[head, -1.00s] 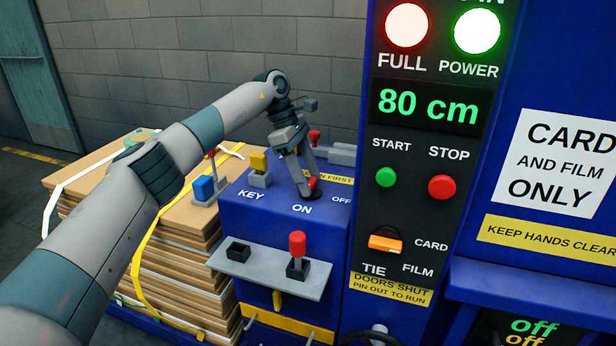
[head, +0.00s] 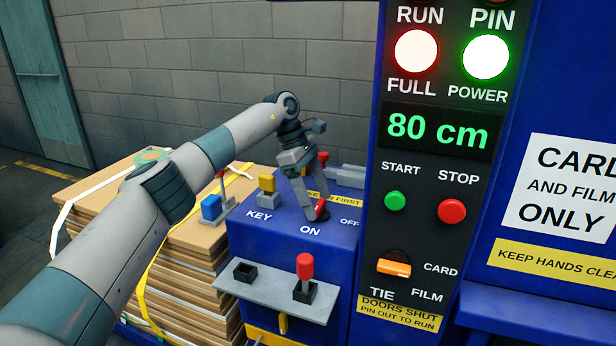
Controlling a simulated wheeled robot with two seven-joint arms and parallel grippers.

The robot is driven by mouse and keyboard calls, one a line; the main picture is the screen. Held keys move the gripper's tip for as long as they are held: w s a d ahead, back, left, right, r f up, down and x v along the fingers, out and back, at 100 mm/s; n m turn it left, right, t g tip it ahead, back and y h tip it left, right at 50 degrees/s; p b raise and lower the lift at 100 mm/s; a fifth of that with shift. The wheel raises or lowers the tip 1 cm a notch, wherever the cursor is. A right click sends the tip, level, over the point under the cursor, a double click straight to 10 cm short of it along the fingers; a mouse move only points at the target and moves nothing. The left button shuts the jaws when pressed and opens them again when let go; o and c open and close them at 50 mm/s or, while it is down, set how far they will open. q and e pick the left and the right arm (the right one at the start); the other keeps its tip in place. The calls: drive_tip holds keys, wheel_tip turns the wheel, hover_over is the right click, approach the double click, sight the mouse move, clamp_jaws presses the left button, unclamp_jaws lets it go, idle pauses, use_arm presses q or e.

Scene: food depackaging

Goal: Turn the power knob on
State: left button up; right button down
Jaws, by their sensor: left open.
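The red power knob (head: 322,211) sits on top of the blue control box (head: 285,228), between the labels ON and OFF and nearer to ON. My left gripper (head: 313,205) reaches down to the knob from behind and is open. Its fingers are right at the knob and partly hide it. I cannot tell if they touch it. On the panel, the green POWER lamp (head: 485,56) is lit. My right gripper is not in view.
A yellow key switch (head: 267,187) stands left of the knob. A grey shelf (head: 270,289) with a red-topped plug (head: 305,270) juts out in front. The black panel (head: 440,170) rises close on the right. Strapped cardboard (head: 190,285) is stacked on the left.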

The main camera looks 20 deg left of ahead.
use_arm(q)
drive_tip(key=shift+a+r, duration=0.25)
drive_tip(key=shift+r, duration=0.3)
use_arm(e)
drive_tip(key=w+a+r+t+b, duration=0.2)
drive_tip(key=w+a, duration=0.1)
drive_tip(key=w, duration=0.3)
use_arm(q)
drive_tip(key=p+v, duration=0.1)
drive_tip(key=v, duration=1.5)
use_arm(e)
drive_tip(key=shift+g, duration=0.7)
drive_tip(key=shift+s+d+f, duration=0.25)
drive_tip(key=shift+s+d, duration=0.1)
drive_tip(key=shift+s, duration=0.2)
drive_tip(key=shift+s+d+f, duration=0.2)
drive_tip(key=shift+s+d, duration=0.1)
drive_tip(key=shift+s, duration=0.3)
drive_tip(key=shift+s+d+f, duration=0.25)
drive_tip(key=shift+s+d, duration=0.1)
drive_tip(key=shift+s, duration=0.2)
use_arm(q)
drive_tip(key=shift+s+a, duration=0.1)
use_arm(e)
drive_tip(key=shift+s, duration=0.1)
